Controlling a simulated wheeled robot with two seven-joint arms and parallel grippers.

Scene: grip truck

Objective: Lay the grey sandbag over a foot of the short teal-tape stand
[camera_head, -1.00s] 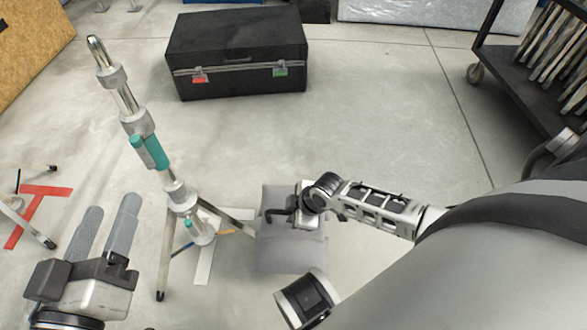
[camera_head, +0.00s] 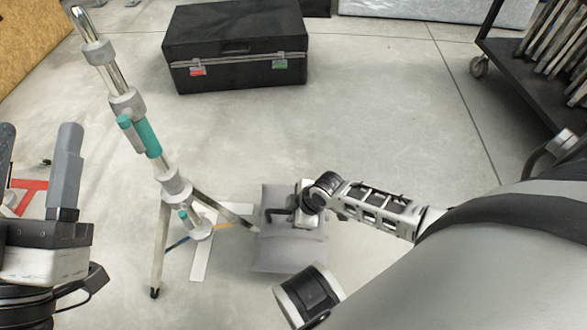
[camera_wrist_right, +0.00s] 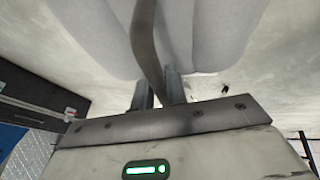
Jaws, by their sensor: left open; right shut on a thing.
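The short stand (camera_head: 132,98) with teal tape (camera_head: 146,138) stands upright on its spread legs at the left of the head view. One foot points right, toward the grey sandbag (camera_head: 287,250). My right gripper (camera_head: 296,212) is shut on the sandbag's dark strap, which also shows in the right wrist view (camera_wrist_right: 148,45). The sandbag is beside the stand, its left edge by the end of that foot; I cannot tell whether it touches the foot or the floor. My left gripper (camera_head: 38,175) is open and empty at the left edge, left of the stand.
A black case (camera_head: 235,55) with red and green latches sits on the floor behind. A dark cart (camera_head: 530,85) with stacked gear is at the right. Red tape (camera_head: 30,186) and white tape (camera_head: 205,255) mark the floor. The middle floor is clear.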

